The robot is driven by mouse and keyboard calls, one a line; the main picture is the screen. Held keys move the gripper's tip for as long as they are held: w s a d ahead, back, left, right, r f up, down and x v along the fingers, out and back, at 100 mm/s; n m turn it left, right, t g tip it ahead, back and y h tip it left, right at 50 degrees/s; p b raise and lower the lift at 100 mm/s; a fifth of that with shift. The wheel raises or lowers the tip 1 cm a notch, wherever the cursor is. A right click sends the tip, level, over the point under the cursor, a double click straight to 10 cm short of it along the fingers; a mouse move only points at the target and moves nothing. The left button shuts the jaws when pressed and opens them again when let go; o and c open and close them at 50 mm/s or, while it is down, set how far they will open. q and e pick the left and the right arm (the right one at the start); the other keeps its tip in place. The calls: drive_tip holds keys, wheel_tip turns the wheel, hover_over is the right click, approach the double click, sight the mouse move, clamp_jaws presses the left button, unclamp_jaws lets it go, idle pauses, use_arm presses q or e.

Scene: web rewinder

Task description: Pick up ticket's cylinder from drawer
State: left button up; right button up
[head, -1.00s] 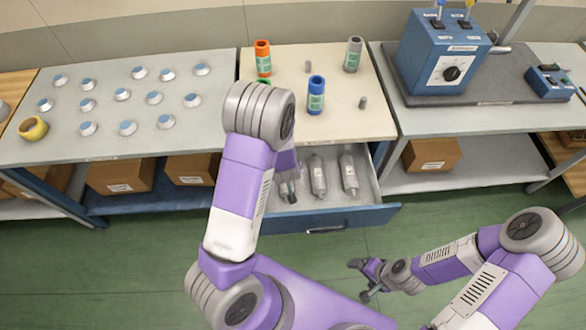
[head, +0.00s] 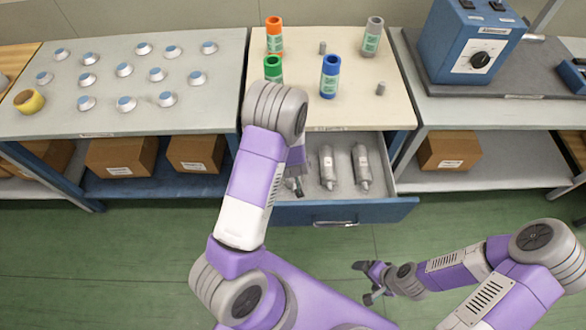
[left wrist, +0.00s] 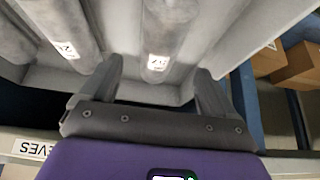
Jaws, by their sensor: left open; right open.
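Grey cylinders with white labels lie in the pulled-out drawer (head: 388,208). In the head view a middle one (head: 327,168) and a right one (head: 361,168) show clearly; the drawer's left part is hidden by my left arm. My left gripper (left wrist: 160,82) is open and empty over the drawer. In the left wrist view one cylinder (left wrist: 166,28) lies just ahead, lined up with the gap between the fingers, and another (left wrist: 68,25) lies to its left. I cannot tell which one is the ticket's cylinder. My right gripper (head: 360,282) is open and empty, low over the floor.
Orange (head: 275,36), green (head: 273,70), blue (head: 330,76) and grey (head: 372,36) rolls stand on the table above the drawer. A left table (head: 60,128) holds small discs and yellow tape. A blue machine (head: 470,45) stands right. Boxes sit on lower shelves.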

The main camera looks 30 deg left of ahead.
use_arm(q)
drive_tip(key=b+x, duration=0.2)
drive_tip(key=x, duration=0.4)
drive_tip(key=shift+w+f, duration=0.1)
drive_tip(key=shift+f, duration=0.1)
drive_tip(key=shift+r, duration=0.1)
drive_tip(key=c, duration=1.6)
clamp_jaws()
drive_tip(key=shift+w+r, duration=0.1)
drive_tip(key=shift+r, duration=0.05)
